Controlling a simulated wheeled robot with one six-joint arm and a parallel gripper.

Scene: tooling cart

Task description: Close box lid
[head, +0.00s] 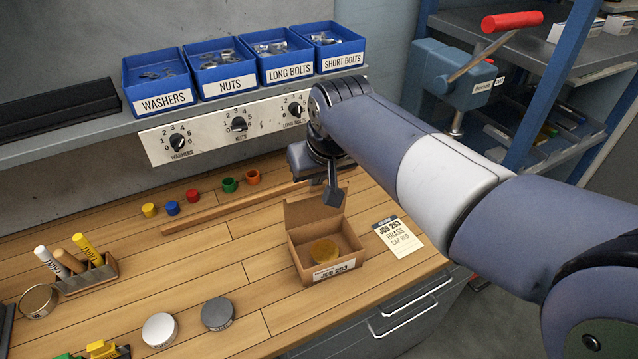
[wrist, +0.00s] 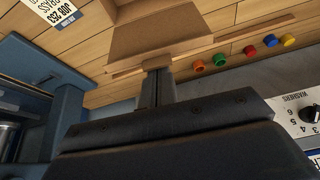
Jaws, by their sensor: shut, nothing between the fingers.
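The small cardboard box (head: 345,262) stands on the wooden bench, its label reading JOB 253. Its lid (head: 300,212) is open and stands up from the back edge. A round brass-coloured piece (head: 323,249) lies inside. My gripper (head: 333,196) is shut and empty, pointing down at the top right part of the lid. In the wrist view the lid (wrist: 160,38) shows as a brown panel just beyond the closed fingertips (wrist: 156,64). I cannot tell whether they touch it. The box interior is mostly hidden there.
A job card (head: 398,236) lies right of the box. A wooden strip (head: 225,213) and several coloured caps (head: 192,196) lie behind left. Two round lids (head: 217,313) sit front left. The dial panel (head: 225,125) and blue bins (head: 285,53) rise behind.

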